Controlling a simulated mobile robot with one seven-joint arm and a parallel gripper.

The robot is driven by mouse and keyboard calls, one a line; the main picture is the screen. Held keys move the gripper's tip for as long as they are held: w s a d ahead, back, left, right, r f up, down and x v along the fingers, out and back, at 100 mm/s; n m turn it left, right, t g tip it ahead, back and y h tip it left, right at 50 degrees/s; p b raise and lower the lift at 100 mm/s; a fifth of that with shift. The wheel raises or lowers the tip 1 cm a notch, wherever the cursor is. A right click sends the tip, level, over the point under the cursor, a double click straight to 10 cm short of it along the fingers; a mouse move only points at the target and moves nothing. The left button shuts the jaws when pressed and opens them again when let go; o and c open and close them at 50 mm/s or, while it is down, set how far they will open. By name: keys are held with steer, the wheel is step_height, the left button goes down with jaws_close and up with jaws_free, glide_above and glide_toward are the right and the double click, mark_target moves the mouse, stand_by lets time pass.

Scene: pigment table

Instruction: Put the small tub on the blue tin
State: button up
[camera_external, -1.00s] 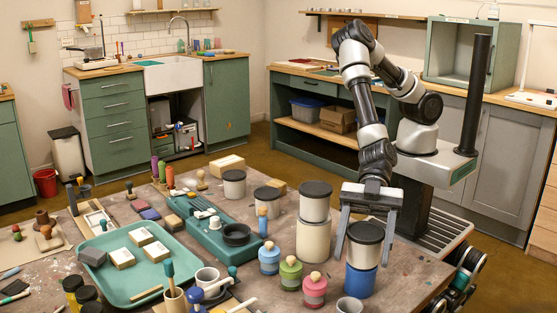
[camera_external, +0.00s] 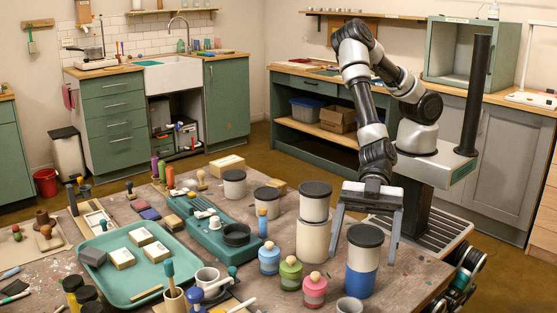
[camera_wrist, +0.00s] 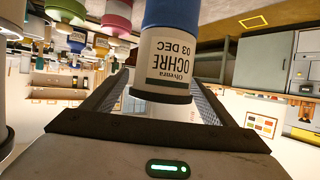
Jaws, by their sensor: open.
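A small white tub (camera_external: 365,254) with a dark lid stands upright on the blue tin (camera_external: 361,281) at the table's front right. In the wrist view the picture is upside down; the tub (camera_wrist: 165,60) shows a label reading "OCHRE 03 DEC", and the blue tin (camera_wrist: 172,13) is against its base. My gripper (camera_external: 362,250) is open, pointing down, with one finger on each side of the tub. Its palm is above the lid, with a gap between. The fingertips are partly hidden in the wrist view.
A stack of two white tubs (camera_external: 313,238) stands close left of my gripper. Blue, green and pink (camera_external: 315,290) bottles and a grey cup (camera_external: 349,305) stand in front and left. A teal tray (camera_external: 128,283) lies further left. The table's right edge is near.

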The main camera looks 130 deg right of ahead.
steer(key=p+v, duration=0.1)
steer(key=v, duration=1)
steer(key=shift+s, duration=0.1)
